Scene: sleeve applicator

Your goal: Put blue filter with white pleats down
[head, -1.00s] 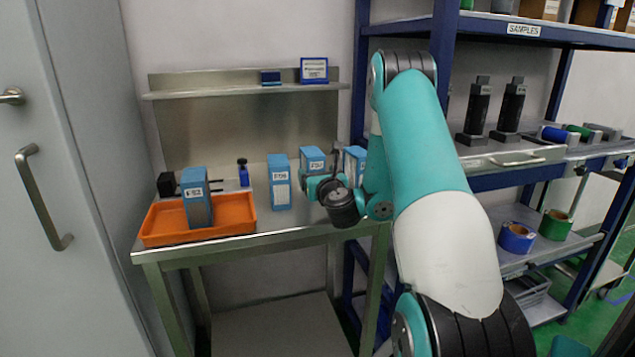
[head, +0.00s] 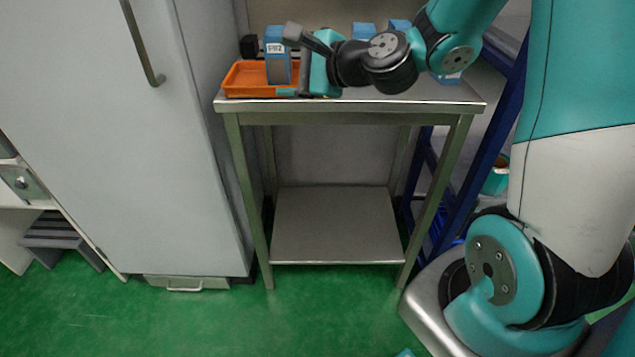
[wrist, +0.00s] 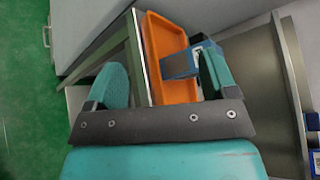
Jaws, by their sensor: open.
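A blue filter (head: 277,46) with a white label and a paler lower face stands upright in an orange tray (head: 240,90) on the metal table. My gripper (head: 303,85) is open, just right of the filter at the tray's front right. In the wrist view the filter (wrist: 178,66) shows beyond my open gripper (wrist: 163,73), close to the right finger, which covers part of its end. I cannot tell whether they touch. The tray (wrist: 165,40) runs behind the fingers. The gap between the fingers looks empty near the palm. Pleats are not clear.
More blue boxes (head: 363,31) stand at the table's back right, partly behind my arm. A small black object (head: 249,46) sits behind the tray. A grey cabinet (head: 190,150) stands close on the left, and blue shelving (head: 455,170) on the right. The lower table shelf (head: 335,225) is bare.

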